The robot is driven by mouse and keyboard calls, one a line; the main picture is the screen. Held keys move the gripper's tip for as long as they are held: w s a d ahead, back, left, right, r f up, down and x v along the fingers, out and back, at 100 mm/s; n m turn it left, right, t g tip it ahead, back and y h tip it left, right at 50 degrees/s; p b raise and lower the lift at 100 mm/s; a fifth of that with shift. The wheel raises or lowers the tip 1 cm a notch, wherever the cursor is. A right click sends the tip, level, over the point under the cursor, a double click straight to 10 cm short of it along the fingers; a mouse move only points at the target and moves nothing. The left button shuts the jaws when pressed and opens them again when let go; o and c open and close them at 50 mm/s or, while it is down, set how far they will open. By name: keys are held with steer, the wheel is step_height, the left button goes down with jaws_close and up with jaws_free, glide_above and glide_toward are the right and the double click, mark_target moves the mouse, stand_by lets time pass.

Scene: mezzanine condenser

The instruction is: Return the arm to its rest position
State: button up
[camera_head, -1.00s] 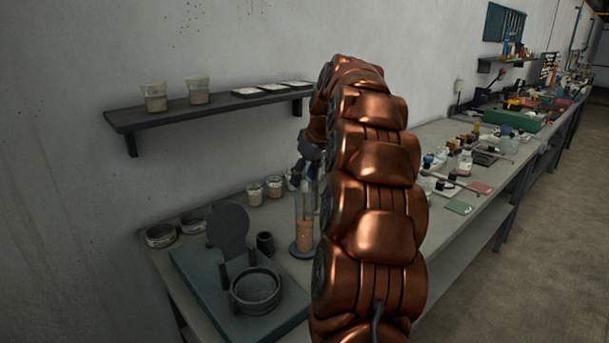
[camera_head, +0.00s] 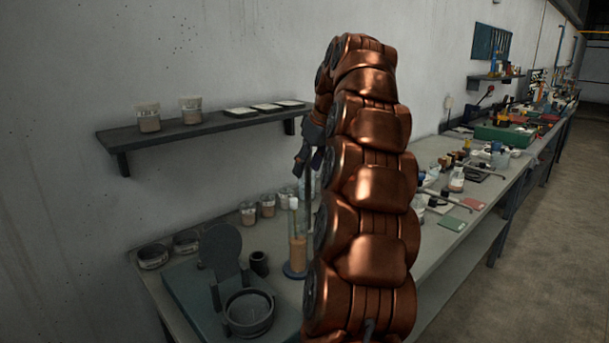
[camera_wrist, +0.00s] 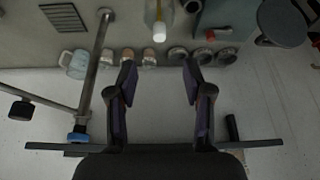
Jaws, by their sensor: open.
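My arm, made of copper-coloured segments, rises in front of the bench in the head view. My gripper (camera_head: 308,160) shows partly at the arm's left side, above the bench and near the tall cylinder; the arm hides part of it. In the wrist view my gripper (camera_wrist: 160,82) has its two dark fingers spread wide with nothing between them. Several small jars stand beyond the fingertips there, apart from them.
A tall glass cylinder (camera_head: 297,245) stands on the bench (camera_head: 440,225) just left of my arm. A wall shelf (camera_head: 165,133) with jars and flat trays is at the left. A green plate (camera_head: 178,290) bears a round dish (camera_head: 249,312). Clear floor (camera_head: 540,270) lies at the right.

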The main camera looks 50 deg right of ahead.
steer(key=shift+v, duration=1.1)
steer(key=s+a+f+g, duration=0.1)
steer(key=a+f, duration=0.2)
steer(key=a, duration=0.6)
steer(key=s+a+f+g+y, duration=0.1)
steer(key=s+a+f, duration=0.15)
steer(key=a, duration=0.65)
steer(key=s+a+f+g, duration=0.1)
steer(key=a+f, duration=0.2)
steer(key=a, duration=0.5)
steer(key=s+a+f+g, duration=0.1)
steer(key=s+a+f, duration=0.2)
steer(key=s+f, duration=0.2)
steer(key=s+a+f+g+p, duration=0.1)
steer(key=s+a+f, duration=0.3)
steer(key=s, duration=0.6)
steer(key=s+a+f+g+h, duration=0.1)
steer(key=s+a+f, duration=0.3)
steer(key=s+f, duration=0.3)
steer(key=shift+s, duration=0.5)
